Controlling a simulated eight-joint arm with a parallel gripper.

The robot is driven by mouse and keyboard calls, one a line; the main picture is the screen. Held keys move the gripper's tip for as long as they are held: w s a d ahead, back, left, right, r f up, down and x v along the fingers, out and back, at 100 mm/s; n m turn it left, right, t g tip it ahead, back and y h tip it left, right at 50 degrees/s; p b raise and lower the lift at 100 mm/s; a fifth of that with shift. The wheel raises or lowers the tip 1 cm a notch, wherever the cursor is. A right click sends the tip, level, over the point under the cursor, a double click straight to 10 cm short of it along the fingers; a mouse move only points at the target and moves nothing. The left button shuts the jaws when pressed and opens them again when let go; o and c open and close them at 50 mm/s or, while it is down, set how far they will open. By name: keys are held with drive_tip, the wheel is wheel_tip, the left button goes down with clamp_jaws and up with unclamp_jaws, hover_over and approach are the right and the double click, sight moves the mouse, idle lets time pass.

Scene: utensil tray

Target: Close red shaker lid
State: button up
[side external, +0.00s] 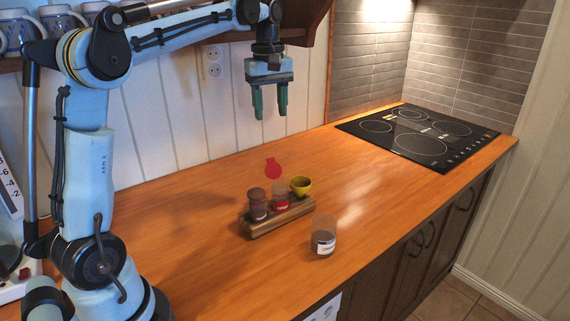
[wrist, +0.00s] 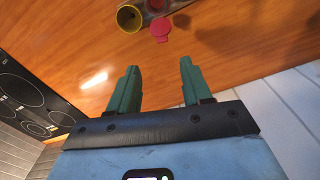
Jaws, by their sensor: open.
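The red shaker (side external: 281,197) stands in a wooden rack on the counter, with its red lid (side external: 273,168) standing open above it. In the wrist view the red lid (wrist: 159,30) shows at the top, just beyond and between my fingertips. My gripper (side external: 269,100) is open and empty, pointing down, well above the counter and behind the rack. Its two green fingers (wrist: 158,75) are apart in the wrist view. The red shaker's body is mostly cut off at the top of the wrist view.
The wooden rack (side external: 264,227) also holds a dark-lidded shaker (side external: 257,205) and a yellow open-topped one (side external: 301,186), also in the wrist view (wrist: 129,18). A clear labelled jar (side external: 323,240) stands in front. A black cooktop (side external: 420,135) lies at right; a mug shelf (side external: 215,37) is above.

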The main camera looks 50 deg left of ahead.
drive_tip(key=a, duration=0.1)
approach(273, 168)
drive_tip(key=shift+n, duration=0.4)
drive_tip(key=f, duration=0.2)
drive_tip(key=a+f, duration=0.1)
drive_tip(key=f, duration=0.1)
drive_tip(key=a+f, duration=0.1)
drive_tip(key=f, duration=0.1)
drive_tip(key=shift+w, duration=0.35)
drive_tip(key=shift+d, duration=0.1)
clamp_jaws()
